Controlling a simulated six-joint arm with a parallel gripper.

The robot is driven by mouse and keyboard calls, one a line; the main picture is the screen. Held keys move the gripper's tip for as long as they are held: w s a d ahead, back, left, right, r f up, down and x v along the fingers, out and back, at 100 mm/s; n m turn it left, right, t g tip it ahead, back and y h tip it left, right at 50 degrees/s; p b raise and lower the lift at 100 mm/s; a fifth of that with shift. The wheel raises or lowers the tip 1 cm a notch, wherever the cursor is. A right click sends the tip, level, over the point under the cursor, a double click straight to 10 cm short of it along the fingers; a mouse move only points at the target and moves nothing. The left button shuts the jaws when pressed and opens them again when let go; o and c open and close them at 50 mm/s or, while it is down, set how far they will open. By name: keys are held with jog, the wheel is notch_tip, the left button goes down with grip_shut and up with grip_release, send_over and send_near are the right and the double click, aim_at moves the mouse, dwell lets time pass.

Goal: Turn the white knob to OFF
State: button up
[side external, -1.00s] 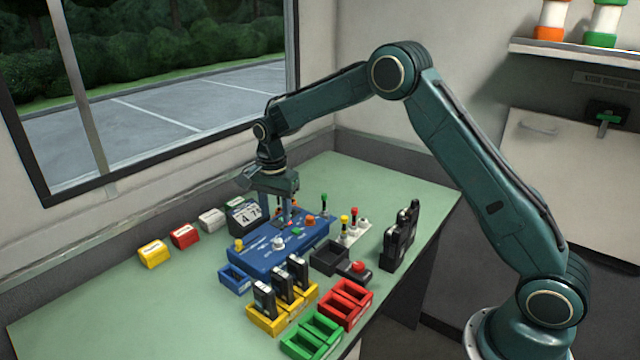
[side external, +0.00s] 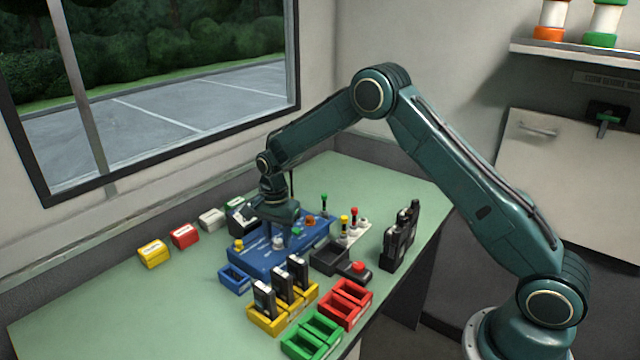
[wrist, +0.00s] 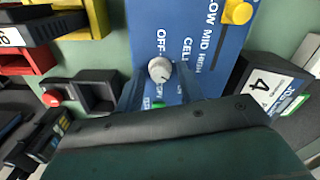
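In the side view my gripper (side external: 279,234) is low over the blue panel (side external: 262,262), right at the white knob (side external: 278,243). The fingertips' exact height against the knob is unclear.
A yellow knob (wrist: 237,12) and a green button (wrist: 158,104) are on the panel. A black flip-number box (wrist: 268,85) stands close beside it. A dark tray (side external: 328,258), a red button box (side external: 357,271) and yellow bins with radios (side external: 268,322) stand in front.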

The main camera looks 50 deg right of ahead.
grip_shut()
jog(key=shift+n, duration=0.4)
jog(key=n, duration=1)
jog(key=shift+n, duration=0.4)
jog(key=n, duration=1.2)
jog(key=shift+n, duration=0.3)
